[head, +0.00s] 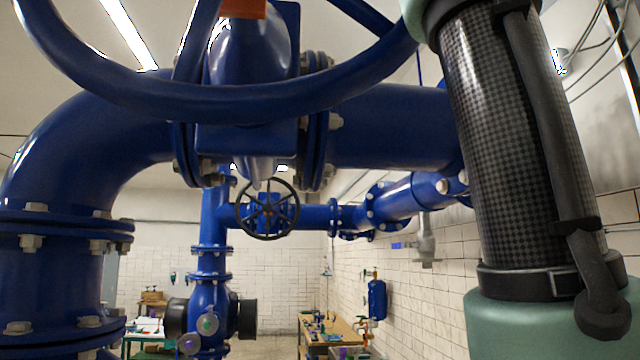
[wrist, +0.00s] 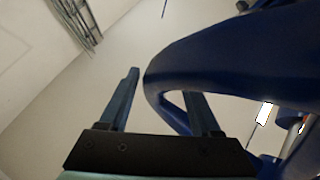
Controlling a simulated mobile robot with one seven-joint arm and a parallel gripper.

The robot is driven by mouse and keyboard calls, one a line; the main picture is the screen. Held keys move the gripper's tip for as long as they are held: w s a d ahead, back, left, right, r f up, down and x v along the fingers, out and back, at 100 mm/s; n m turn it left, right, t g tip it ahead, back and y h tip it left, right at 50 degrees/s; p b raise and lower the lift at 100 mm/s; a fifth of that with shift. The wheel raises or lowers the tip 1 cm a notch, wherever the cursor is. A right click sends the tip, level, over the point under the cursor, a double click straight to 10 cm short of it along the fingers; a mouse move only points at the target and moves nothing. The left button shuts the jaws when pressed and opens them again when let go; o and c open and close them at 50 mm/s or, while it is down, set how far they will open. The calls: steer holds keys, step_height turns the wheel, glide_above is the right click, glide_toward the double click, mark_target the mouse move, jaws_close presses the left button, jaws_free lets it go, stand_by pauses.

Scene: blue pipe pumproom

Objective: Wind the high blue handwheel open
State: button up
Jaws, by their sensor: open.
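The high blue handwheel (head: 210,107) fills the top of the head view, its thick rim curving down in front of the valve and pipe. Its upper part is cut off by the frame. In the wrist view the blue rim (wrist: 230,60) bends close in front of my gripper (wrist: 160,85). My gripper is open. The left finger is beside the bend of the rim, apart from it in the picture. The right finger reaches up to the rim, and its tip seems hidden behind it. I cannot tell whether either finger touches. My gripper is out of the head view.
A large blue flanged pipe (head: 390,125) runs behind the wheel. A smaller dark handwheel (head: 268,209) sits lower and farther back. My arm fills the right side. A workbench (head: 335,330) stands far back by the tiled wall.

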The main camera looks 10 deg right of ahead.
jaws_close()
stand_by(0.3)
stand_by(1.1)
